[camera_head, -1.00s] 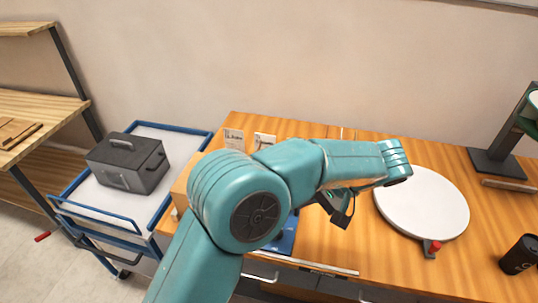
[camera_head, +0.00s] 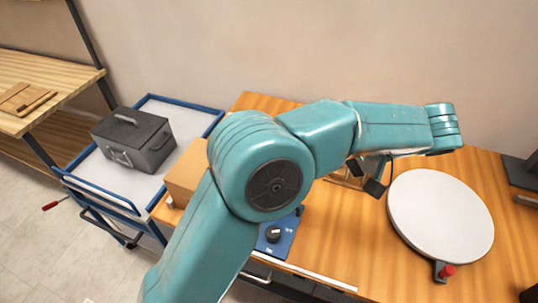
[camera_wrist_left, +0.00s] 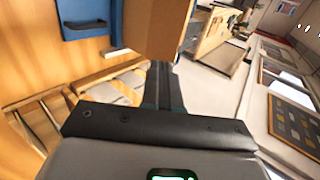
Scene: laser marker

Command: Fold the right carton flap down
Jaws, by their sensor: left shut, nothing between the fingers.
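The carton is a plain brown box (camera_head: 186,172) at the left end of the wooden workbench in the head view. It is partly hidden behind my left arm, and its flaps cannot be made out there. In the left wrist view a brown cardboard-like panel (camera_wrist_left: 167,28) stands just beyond the fingers; whether it is a carton flap, and whether they touch, I cannot tell. My left gripper (camera_head: 373,178) hangs over the bench, partly hidden by its arm, left of the white disc. In the wrist view its dark fingers (camera_wrist_left: 160,75) are together and empty. My right gripper is not seen.
A blue control box (camera_head: 278,238) with a black knob sits at the bench's front. A white round plate (camera_head: 440,215) with a red knob stands to the right. A blue-framed cart (camera_head: 168,192) carries a dark grey toolbox (camera_head: 133,140) at left. Bench right of the plate is partly clear.

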